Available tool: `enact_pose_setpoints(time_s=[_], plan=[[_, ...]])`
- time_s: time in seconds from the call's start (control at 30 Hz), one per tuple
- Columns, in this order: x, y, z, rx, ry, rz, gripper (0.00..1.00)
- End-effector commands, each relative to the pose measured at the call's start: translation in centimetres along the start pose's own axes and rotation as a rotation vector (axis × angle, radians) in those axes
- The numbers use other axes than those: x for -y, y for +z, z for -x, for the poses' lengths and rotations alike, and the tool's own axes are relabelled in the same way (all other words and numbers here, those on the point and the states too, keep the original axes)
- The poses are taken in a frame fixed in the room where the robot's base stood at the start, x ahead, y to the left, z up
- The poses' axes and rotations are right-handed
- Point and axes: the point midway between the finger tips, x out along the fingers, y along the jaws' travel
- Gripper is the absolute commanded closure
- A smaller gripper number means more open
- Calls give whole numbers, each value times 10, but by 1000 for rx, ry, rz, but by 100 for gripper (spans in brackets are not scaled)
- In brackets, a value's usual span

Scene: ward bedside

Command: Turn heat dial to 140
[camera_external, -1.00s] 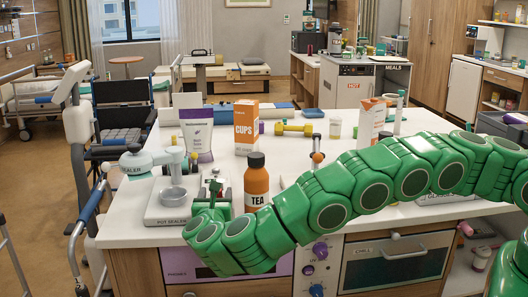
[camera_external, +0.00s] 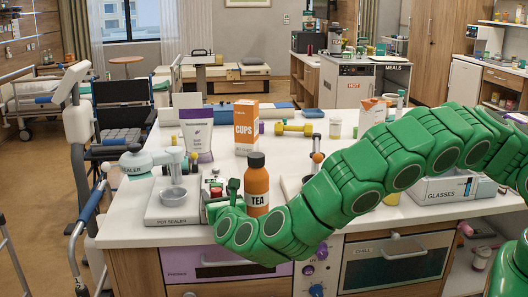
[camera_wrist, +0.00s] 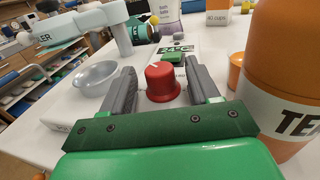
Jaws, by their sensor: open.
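A red dial (camera_wrist: 162,84) with a pale pointer mark on top stands on a white surface in the wrist view. My gripper (camera_wrist: 160,72) is open, with one grey finger on each side of the dial and a visible gap to each. In the external view my gripper (camera_external: 228,190) is low over the counter, left of the tea bottle (camera_external: 256,187). A small red spot (camera_external: 216,191) beside it there may be the dial. Behind the dial is a green button or block (camera_wrist: 174,56) and a dark green label; I cannot read the dial's setting.
The orange tea bottle (camera_wrist: 280,75) stands close to the right finger. The pot sealer (camera_external: 172,205) with its grey bowl (camera_wrist: 95,77) is close on the left. A cups carton (camera_external: 246,130) and a white-and-purple tube (camera_external: 197,136) stand behind.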

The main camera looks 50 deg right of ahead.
Motion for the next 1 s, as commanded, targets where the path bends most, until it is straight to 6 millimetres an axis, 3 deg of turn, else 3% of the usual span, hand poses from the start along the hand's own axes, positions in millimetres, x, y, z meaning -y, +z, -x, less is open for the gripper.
enact_pose_setpoints(time_s=[0.1,0.63,1.0], plan=[[2,1,-1,2,45,3,40],[3,0,81,0,48,-1,40],[-3,55,61,69,12,56,40]])
